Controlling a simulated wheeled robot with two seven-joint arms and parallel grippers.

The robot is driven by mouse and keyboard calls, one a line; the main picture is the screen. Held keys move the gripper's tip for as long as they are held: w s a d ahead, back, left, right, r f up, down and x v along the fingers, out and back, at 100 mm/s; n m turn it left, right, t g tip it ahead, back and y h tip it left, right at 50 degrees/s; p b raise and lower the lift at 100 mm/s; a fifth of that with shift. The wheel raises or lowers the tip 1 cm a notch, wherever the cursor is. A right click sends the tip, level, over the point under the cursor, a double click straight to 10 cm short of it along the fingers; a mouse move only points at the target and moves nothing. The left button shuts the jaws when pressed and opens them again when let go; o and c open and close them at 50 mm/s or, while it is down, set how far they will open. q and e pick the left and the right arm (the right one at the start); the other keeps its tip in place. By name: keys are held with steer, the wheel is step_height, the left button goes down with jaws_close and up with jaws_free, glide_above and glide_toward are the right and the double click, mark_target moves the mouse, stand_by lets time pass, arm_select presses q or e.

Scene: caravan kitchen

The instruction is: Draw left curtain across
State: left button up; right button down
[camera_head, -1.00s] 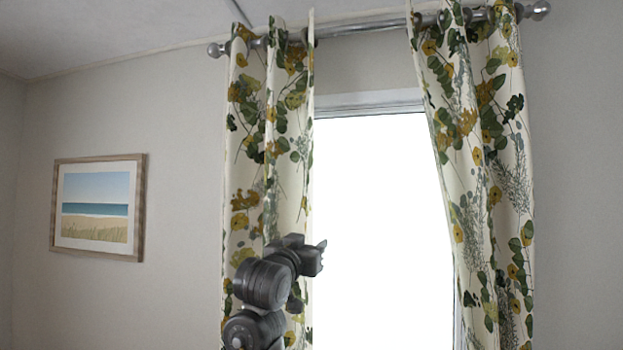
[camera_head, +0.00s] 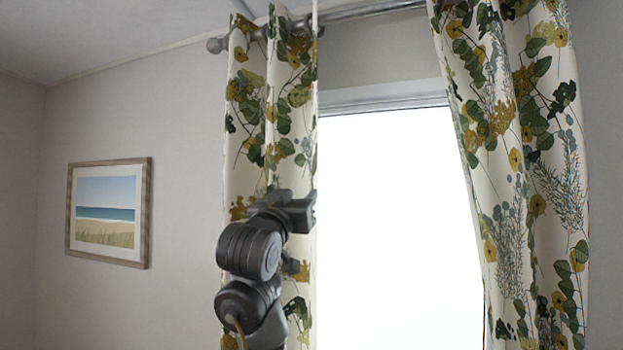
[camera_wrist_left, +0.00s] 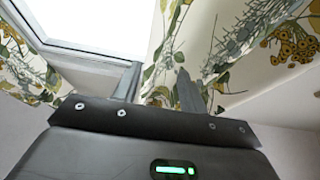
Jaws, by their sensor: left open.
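The left curtain (camera_head: 255,140) is cream with green and yellow leaves and hangs bunched at the left end of the metal rod. The right curtain (camera_head: 515,160) has the same print and hangs at the window's right side. My left gripper (camera_head: 302,207) is in front of the left curtain, by its inner edge. In the left wrist view its fingers (camera_wrist_left: 160,88) are open, with a nearby curtain (camera_wrist_left: 225,60), seemingly the left one, behind and beside them. Whether cloth lies between the fingers I cannot tell. My right gripper is not in view.
The bright window (camera_head: 395,220) fills the space between the curtains. The curtain rod (camera_head: 375,11) runs along the top below the ceiling. A framed beach picture (camera_head: 108,212) hangs on the wall at left, apart from my arm.

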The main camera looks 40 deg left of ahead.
mark_target(307, 188)
arm_select(q)
steer(key=p+x, duration=0.3)
steer(key=x, duration=0.5)
steer(key=shift+a+f, duration=0.1)
steer(key=shift+w+a+p, duration=0.1)
steer(key=shift+w+p, duration=0.2)
steer(key=shift+w, duration=0.25)
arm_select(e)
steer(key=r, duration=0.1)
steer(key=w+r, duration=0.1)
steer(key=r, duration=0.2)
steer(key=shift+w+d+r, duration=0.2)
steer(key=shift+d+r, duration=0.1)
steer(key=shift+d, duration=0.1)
arm_select(q)
steer(key=c, duration=0.9)
jaws_close()
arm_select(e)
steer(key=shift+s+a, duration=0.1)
arm_select(q)
steer(key=shift+s, duration=0.1)
